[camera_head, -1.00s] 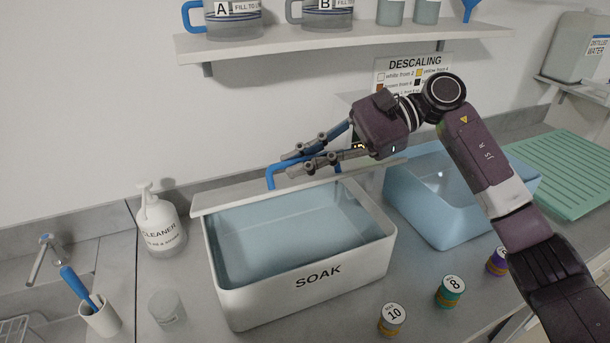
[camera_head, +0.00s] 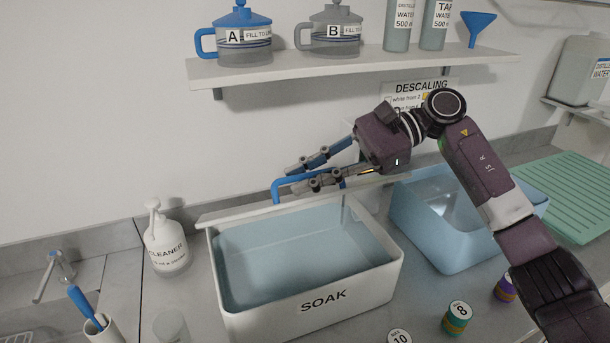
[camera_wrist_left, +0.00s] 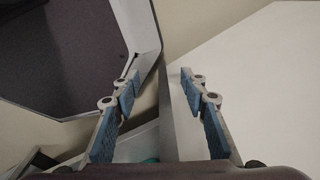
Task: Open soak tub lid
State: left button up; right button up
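The white soak tub (camera_head: 348,292) stands on the counter in the head view, its blue-grey inside and water in sight. Its lid (camera_head: 232,214) is up along the back rim, seen nearly edge-on as a thin pale strip. The lid's blue handle (camera_head: 277,190) sticks up behind that edge. My right gripper (camera_head: 294,178) is at the handle, its two fingers apart with a gap between them; whether they touch the handle I cannot tell. My left gripper (camera_wrist_left: 160,86) shows only in the left wrist view, fingers apart and nothing between them.
A cleaner bottle (camera_head: 167,245) stands left of the tub, a blue bin (camera_head: 455,235) right of it. Coloured jars (camera_head: 458,316) stand in front at right. A shelf (camera_head: 300,72) with jugs hangs above my right gripper.

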jog(key=v, duration=1.2)
